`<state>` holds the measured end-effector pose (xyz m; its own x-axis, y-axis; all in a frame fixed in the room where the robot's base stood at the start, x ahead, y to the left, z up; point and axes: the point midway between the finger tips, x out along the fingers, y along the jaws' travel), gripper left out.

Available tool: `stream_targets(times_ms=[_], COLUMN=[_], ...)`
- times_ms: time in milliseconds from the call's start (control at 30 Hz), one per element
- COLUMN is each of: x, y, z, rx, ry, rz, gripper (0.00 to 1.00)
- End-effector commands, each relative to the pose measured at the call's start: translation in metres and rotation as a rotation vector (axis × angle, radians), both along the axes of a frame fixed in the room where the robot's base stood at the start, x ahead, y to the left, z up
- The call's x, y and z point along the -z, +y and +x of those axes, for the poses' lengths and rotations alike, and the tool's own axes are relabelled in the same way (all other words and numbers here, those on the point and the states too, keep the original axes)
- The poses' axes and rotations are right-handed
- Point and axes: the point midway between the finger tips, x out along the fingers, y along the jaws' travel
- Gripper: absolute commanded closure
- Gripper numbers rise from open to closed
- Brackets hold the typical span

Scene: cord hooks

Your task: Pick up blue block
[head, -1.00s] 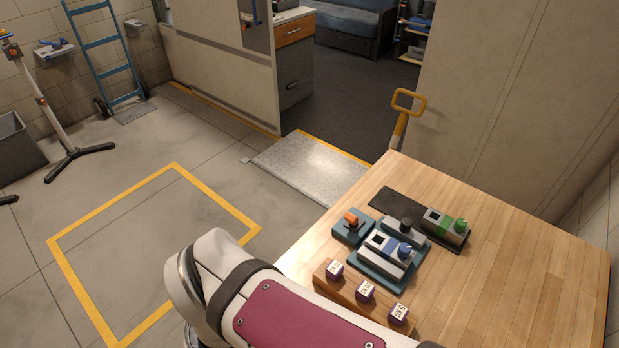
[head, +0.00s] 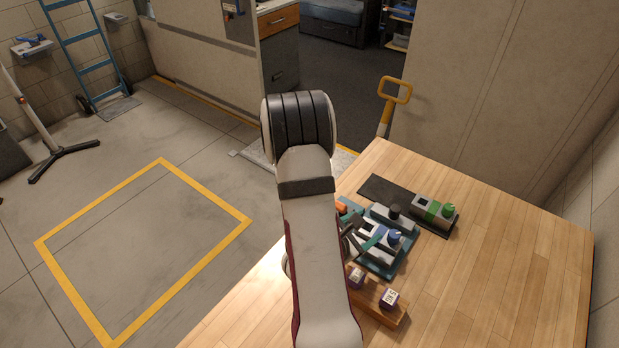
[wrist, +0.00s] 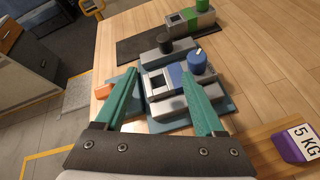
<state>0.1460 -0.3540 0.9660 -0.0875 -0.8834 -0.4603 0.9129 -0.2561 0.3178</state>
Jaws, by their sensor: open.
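The blue block, a pale grey piece with a blue band and a round blue knob, sits on a teal-based fixture (wrist: 165,125) in the wrist view (wrist: 178,72). It also shows in the head view (head: 393,237), partly behind my gripper. My gripper (wrist: 160,76) is open, its two teal fingers on either side of the block in the picture, with nothing held. Its height above the block and any contact are hard to tell. In the head view my gripper (head: 362,238) is partly hidden by my own arm.
A similar green-banded block (head: 436,211) stands on a dark mat (head: 382,189) behind. A black knob (wrist: 165,43) and an orange-topped piece (wrist: 103,91) stand close by. The table's right side (head: 500,265) is clear.

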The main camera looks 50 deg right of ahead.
Motion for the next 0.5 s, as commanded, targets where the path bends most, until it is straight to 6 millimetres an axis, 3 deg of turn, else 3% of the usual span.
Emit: stream_targets(times_ms=[33, 100, 267, 500], x=[0.002, 0.002, 0.021, 0.037], y=[-0.006, -0.01, -0.014, -0.054], z=[-0.021, -0.038, -0.054, -0.064], rx=[-0.012, -0.03, 0.001, 0.002], ry=[0.154, 0.318, 0.348, 0.344], rz=[-0.031, -0.058, -0.022, -0.025], gripper=[0.29, 0.29, 0.29, 0.29])
